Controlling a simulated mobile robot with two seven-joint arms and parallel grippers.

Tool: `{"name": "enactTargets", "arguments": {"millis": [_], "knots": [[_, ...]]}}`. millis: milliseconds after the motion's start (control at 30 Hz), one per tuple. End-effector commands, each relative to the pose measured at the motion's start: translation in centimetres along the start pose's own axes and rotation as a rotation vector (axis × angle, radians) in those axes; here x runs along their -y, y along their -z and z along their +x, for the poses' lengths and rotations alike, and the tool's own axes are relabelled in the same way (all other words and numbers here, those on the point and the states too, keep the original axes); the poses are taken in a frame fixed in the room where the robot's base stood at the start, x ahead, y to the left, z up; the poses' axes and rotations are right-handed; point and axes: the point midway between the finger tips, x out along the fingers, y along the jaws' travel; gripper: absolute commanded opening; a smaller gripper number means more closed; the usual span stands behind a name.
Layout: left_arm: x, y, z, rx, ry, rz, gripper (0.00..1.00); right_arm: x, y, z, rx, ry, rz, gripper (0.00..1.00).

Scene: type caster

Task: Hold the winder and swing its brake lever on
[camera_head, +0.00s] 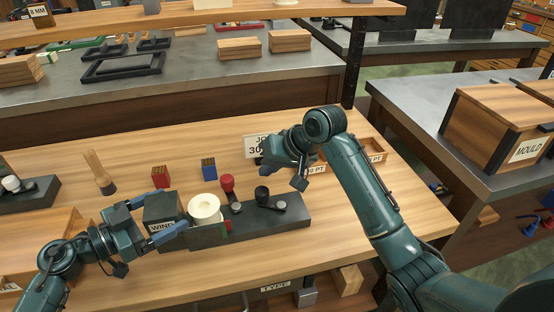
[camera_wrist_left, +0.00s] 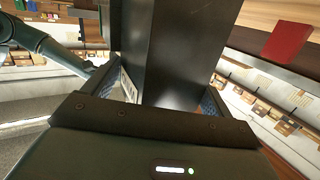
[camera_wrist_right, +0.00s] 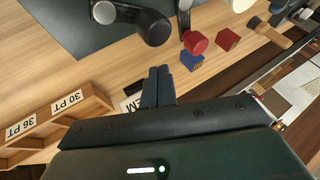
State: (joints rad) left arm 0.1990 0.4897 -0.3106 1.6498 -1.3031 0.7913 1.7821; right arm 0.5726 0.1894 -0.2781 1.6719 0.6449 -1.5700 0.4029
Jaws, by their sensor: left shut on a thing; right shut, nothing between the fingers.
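The winder (camera_head: 162,208) is a dark block with a partly covered "WIND" label, at the left end of a dark base plate (camera_head: 292,212). A cream spool (camera_head: 205,207) stands beside it. A red-knobbed lever (camera_head: 227,184) and a black-knobbed lever (camera_head: 262,194) rise from the plate; which one is the brake is not marked. My left gripper (camera_head: 166,212) is shut on the winder block, one finger on each side; the block fills the left wrist view (camera_wrist_left: 180,50). My right gripper (camera_wrist_right: 158,72) is shut and empty, above the table behind the plate, apart from both knobs.
A red block (camera_head: 160,177) and a blue block (camera_head: 208,168) stand behind the plate. A white card (camera_head: 258,146) and labelled wooden trays (camera_head: 364,149) lie near my right arm. The table front right is clear.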

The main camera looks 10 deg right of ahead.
Motion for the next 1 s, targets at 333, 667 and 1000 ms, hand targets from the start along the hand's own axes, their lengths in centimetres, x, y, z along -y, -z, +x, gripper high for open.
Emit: {"name": "enactTargets", "arguments": {"millis": [333, 667, 1000], "knots": [[0.1, 0.0, 0.0, 0.001, 0.002, 0.004, 0.61, 2.5, 0.0, 4.7, 0.000, 0.002, -0.002, 0.00], [0.1, 0.0, 0.0, 0.002, 0.002, 0.004, 0.61, 3.6, 0.0, 5.3, -0.001, 0.000, 0.000, 0.00], [0.1, 0.0, 0.0, 0.002, 0.003, 0.004, 0.61, 3.8, 0.3, 5.5, 0.034, 0.031, -0.062, 0.00]]}}
